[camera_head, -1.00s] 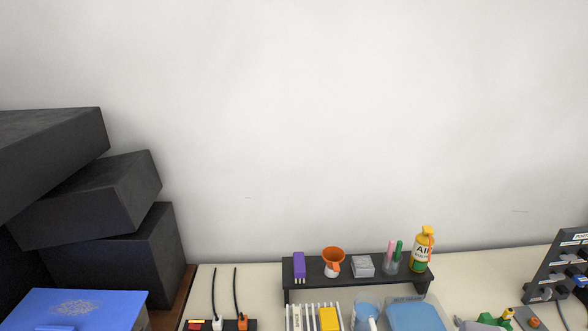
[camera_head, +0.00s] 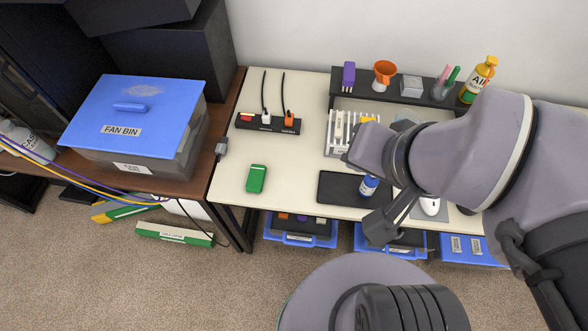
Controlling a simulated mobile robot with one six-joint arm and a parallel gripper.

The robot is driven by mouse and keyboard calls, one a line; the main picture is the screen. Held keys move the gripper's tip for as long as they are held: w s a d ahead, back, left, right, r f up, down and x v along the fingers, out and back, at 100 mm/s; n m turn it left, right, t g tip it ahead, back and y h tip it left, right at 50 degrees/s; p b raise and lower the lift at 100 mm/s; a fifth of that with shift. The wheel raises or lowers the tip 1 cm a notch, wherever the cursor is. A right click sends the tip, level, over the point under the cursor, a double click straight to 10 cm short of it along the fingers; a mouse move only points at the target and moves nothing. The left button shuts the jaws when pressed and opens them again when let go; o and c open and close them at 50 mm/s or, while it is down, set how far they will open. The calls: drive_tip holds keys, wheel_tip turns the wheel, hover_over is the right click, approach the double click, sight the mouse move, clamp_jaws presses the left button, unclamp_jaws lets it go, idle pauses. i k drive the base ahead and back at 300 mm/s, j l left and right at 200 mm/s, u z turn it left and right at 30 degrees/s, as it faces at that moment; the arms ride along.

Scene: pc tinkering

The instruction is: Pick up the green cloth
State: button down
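A small green item (camera_head: 257,179), which looks like the folded green cloth, lies on the left part of the cream tabletop near its front edge. I cannot be sure of its material. My arm reaches in from the right over the desk. My gripper (camera_head: 382,228) appears as a dark shape near the desk's front edge, to the right of the green item and apart from it. My arm hides much of the right side of the desk.
A power strip (camera_head: 268,123) with plugs lies behind the green item. A blue-lidded fan bin (camera_head: 140,110) stands on the brown table at left. Tabletop around the green item is clear.

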sight(256, 178)
drive_tip(key=j+u, duration=0.15)
drive_tip(key=u, duration=0.2)
drive_tip(key=j+u, duration=0.2)
drive_tip(key=u, duration=0.15)
drive_tip(key=k+z, duration=0.1)
drive_tip(key=z, duration=1.9)
drive_tip(key=u, duration=2)
drive_tip(key=i+j+z, duration=0.1)
drive_tip(key=j, duration=0.2)
drive_tip(key=i+j+z, duration=0.2)
drive_tip(key=i+j, duration=0.15)
drive_tip(key=j, duration=0.3)
drive_tip(key=i+j+z, duration=0.1)
drive_tip(key=j, duration=0.2)
drive_tip(key=i+j+z, duration=0.15)
drive_tip(key=j, duration=0.2)
